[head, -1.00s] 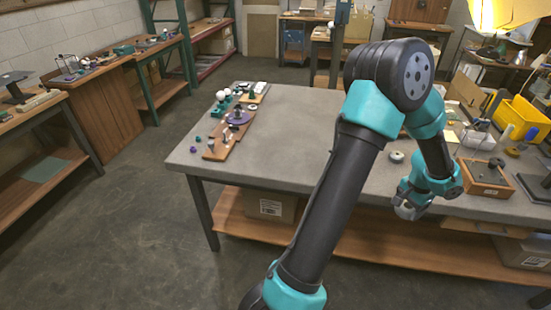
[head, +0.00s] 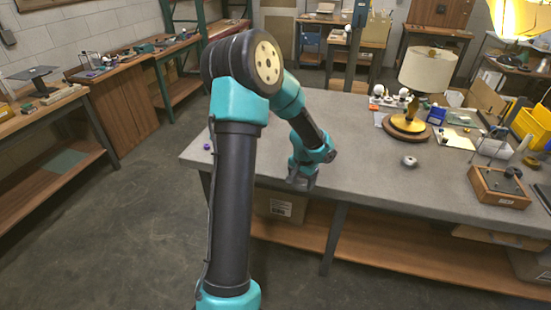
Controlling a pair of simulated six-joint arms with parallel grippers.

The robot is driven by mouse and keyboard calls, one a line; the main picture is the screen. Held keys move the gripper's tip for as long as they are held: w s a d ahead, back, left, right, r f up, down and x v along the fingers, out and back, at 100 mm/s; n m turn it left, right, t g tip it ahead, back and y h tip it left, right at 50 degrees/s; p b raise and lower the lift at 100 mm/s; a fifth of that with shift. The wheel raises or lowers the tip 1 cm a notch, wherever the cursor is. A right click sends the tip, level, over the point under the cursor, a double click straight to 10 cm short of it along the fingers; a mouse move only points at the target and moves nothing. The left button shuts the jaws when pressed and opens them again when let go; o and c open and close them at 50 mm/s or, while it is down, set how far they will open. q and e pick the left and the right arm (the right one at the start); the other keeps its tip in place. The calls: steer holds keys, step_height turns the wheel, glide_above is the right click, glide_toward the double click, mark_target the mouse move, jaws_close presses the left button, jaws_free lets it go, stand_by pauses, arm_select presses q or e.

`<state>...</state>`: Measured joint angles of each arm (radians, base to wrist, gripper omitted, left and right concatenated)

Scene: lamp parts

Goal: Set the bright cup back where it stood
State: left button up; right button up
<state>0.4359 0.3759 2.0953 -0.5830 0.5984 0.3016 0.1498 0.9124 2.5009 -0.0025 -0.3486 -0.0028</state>
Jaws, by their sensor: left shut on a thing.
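My left gripper (head: 301,182) is small and dark at the near edge of the grey table (head: 375,185), in the head view. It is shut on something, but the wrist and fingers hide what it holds. I cannot make out a bright cup for certain. A small pale round piece (head: 409,161) lies on the table to the right of the gripper, apart from it. A lamp with a cream shade (head: 427,70) and a yellow stem stands on a round wooden base (head: 407,128) further back. My right gripper is not in view.
A small purple piece (head: 207,147) lies at the table's left end. My left arm covers much of that end. The front middle of the table is clear.

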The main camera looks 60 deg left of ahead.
arm_select(q)
steer(key=shift+s+a, duration=0.4)
steer(key=shift+s, duration=0.1)
steer(key=w+a, duration=0.3)
steer(key=a, duration=0.1)
steer(key=w+a+f, duration=0.1)
steer(key=w+a, duration=0.6)
steer(key=a, duration=0.1)
steer(key=shift+w+a+f, duration=0.15)
steer(key=shift+f, duration=0.1)
steer(key=shift+f, duration=1.75)
steer(key=shift+f, duration=0.15)
steer(key=o, duration=1)
